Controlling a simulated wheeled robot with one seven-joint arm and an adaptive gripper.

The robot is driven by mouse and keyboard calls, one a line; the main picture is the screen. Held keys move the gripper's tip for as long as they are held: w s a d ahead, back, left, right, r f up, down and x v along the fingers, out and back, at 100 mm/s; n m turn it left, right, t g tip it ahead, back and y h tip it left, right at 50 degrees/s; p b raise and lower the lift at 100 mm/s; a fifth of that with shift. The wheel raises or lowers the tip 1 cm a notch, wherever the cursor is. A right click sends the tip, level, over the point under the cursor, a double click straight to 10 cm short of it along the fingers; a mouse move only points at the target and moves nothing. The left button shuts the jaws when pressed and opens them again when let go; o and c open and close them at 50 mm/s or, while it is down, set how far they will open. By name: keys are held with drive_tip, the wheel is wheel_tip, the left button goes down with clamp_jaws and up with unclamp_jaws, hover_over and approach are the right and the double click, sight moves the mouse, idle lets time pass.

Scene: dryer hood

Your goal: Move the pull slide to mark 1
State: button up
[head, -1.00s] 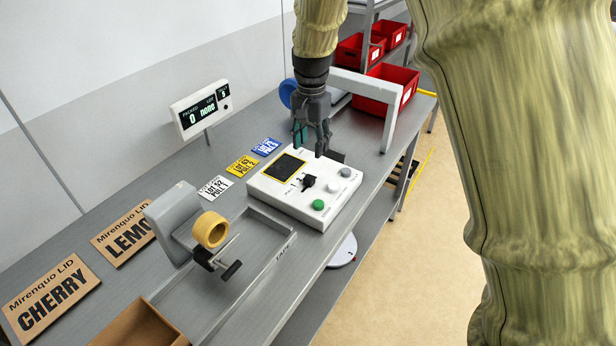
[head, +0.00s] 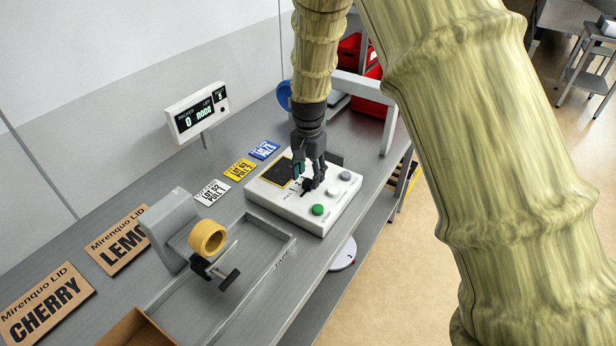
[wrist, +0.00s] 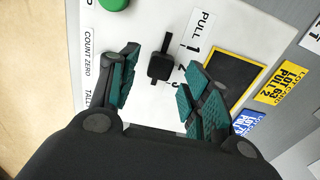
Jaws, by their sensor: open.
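The pull slide (wrist: 160,66) is a black knob in a dark slot on a white control box (head: 270,196). In the wrist view the slot shows beside the label PULL 1 (wrist: 196,36), with further marks partly hidden by a finger. The knob appears nearer the lower marks than the 1, but I cannot tell its exact mark. My gripper (head: 308,184) is open, pointing down over the box. In the wrist view its teal-padded fingers (wrist: 163,90) lie to either side of the knob's line, with no clear contact. In the head view the gripper hides much of the knob.
A green button (head: 318,210) and pale buttons (head: 345,176) are on the box. A dark yellow-edged panel (wrist: 222,75) lies beside the slide. A tape dispenser (head: 172,226) and grey tray (head: 285,250) stand at the left. A white frame (head: 391,120) stands behind.

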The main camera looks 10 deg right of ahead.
sight(308, 185)
drive_tip(key=shift+f+p, duration=0.3)
drive_tip(key=shift+f, duration=1.05)
drive_tip(key=shift+c, duration=0.2)
clamp_jaws()
